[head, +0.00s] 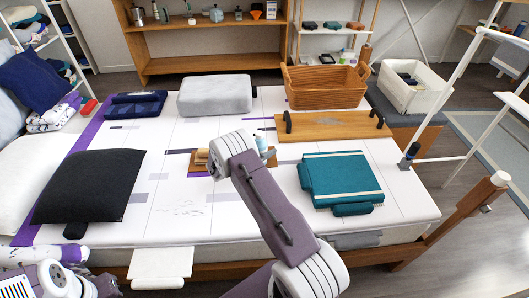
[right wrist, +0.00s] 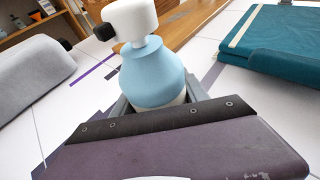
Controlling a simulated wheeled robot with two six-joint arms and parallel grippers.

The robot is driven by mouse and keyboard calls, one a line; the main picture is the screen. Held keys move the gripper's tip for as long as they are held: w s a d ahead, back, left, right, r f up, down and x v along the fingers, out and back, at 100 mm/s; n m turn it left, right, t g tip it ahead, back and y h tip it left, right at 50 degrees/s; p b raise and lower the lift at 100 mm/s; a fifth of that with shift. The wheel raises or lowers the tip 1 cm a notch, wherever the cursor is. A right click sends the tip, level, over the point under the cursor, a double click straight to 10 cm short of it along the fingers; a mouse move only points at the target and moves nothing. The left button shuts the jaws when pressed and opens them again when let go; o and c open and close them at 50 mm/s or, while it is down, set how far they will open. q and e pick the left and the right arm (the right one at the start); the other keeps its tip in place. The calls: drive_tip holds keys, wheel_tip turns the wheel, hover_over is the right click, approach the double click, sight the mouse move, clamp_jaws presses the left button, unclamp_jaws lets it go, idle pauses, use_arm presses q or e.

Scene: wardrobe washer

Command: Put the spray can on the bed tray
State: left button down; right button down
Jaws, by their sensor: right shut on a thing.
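The spray can (right wrist: 152,72) has a light blue body, a white head and a black nozzle. It is upright in the right wrist view, with its lower part hidden by my gripper. In the head view it shows as a small blue shape (head: 261,143) behind my right arm. My right gripper (right wrist: 155,105) is shut on its lower body. The bed tray (head: 335,125) is a flat wooden board with black handles, lying on the bed behind and right of the can. I cannot tell whether the can touches the surface below.
A wicker basket (head: 325,86) stands behind the tray. A teal folded item (head: 341,180) lies in front of it. A grey cushion (head: 215,94) and a black cushion (head: 88,186) lie on the left. The tray's top looks clear.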

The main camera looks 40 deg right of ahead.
drive_tip(key=shift+r, duration=0.1)
drive_tip(key=c, duration=0.6)
unclamp_jaws()
